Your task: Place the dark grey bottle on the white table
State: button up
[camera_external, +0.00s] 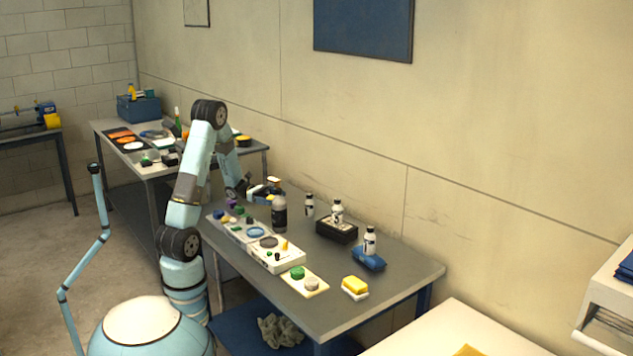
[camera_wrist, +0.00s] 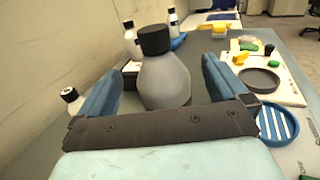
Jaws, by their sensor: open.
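The dark grey bottle (camera_external: 279,214), with a black cap, stands upright on the grey workbench. In the wrist view the bottle (camera_wrist: 165,82) is ahead of my gripper (camera_wrist: 162,78), between its two blue fingers. The fingers are open, with a visible gap on each side of the bottle.
White bottles with black caps stand along the wall side, one on a black box (camera_external: 337,230) and one on a blue block (camera_external: 368,257). White trays (camera_external: 276,257) with small parts lie on the front side. A yellow sponge (camera_external: 355,285) sits near the bench end.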

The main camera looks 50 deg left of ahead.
aim_at(285, 208)
jog(key=f, duration=0.3)
jog(key=shift+d+f, duration=0.25)
jog(key=shift+f, duration=0.1)
jog(key=x, duration=0.4)
jog(key=shift+w+d, duration=0.15)
jog(key=shift+d, duration=0.1)
jog(key=shift+c, duration=0.2)
jog(key=shift+r, duration=0.1)
jog(key=c, duration=1.5)
